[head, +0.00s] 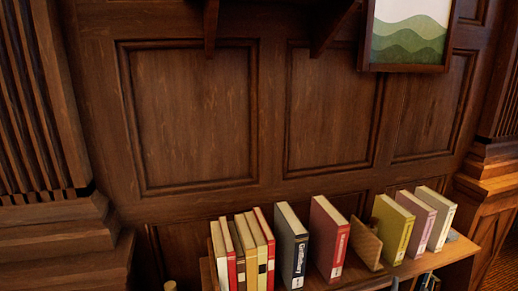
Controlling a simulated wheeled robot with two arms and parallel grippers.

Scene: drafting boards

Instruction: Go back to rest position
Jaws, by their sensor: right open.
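I see neither of my grippers clearly in the head view. No arm of mine can be made out in front of the bookcase or the wall. No object is seen held.
A low wooden bookcase (458,249) stands against the panelled wall (195,115). On it are several upright books, among them a dark one (293,250), a red one (328,240) and a yellow one (397,228), and a wooden bookend (366,243). A framed green picture (408,36) hangs above.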

